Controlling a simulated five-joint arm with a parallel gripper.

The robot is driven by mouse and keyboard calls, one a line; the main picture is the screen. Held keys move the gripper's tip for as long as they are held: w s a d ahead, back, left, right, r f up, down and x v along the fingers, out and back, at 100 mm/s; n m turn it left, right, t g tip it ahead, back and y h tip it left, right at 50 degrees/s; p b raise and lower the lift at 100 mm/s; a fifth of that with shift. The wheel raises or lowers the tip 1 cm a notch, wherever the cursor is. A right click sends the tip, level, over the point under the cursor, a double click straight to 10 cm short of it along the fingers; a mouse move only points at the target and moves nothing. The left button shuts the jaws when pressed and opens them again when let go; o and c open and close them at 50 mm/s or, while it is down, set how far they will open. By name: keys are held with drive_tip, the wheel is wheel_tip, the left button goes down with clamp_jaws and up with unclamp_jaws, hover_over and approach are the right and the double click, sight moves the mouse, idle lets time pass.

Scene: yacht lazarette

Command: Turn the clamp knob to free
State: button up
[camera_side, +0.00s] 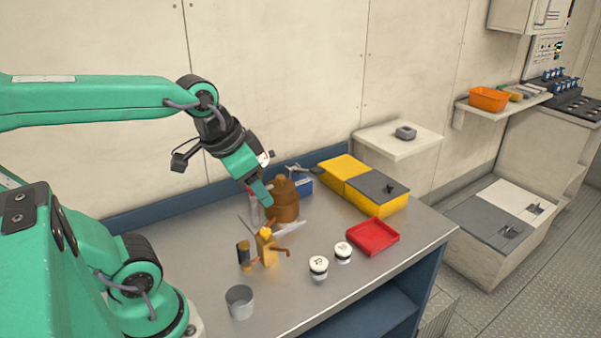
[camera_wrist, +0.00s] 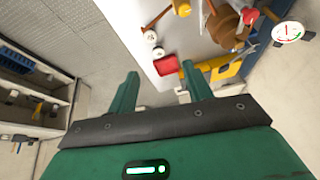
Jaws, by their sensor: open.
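My gripper (camera_side: 263,194) is over the bench, its fingers angled down beside the brown rounded body (camera_side: 285,207) in the side view. I cannot tell whether they touch it. In the wrist view my gripper (camera_wrist: 162,88) has its two green fingers spread, with nothing between them. A yellow upright piece (camera_side: 266,246) with copper-coloured arms stands in front of the brown body; its top also shows in the wrist view (camera_wrist: 181,8). I cannot tell which part is the clamp knob, nor how it is turned. My gripper partly hides the brown body.
Two white-topped round pieces (camera_side: 318,266) (camera_side: 343,252) and a red tray (camera_side: 373,237) lie to the right. A grey cup (camera_side: 240,301) and a dark cylinder (camera_side: 243,255) stand toward the front. A yellow box with a grey lid (camera_side: 377,187) is behind.

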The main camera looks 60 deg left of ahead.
drive_tip(key=w+a+f+m+g, duration=0.1)
drive_tip(key=w+a+m, duration=0.1)
drive_tip(key=a, duration=0.4)
drive_tip(key=w+a+f+m+g, duration=0.2)
drive_tip(key=w+a+m, duration=0.1)
drive_tip(key=a, duration=0.4)
drive_tip(key=w+a+f+m+g, duration=0.2)
drive_tip(key=w+a+m, duration=0.1)
drive_tip(key=a, duration=0.4)
drive_tip(key=shift+w+a, duration=0.2)
drive_tip(key=shift+w, duration=0.05)
drive_tip(key=shift+f, duration=3.9)
drive_tip(key=c, duration=1)
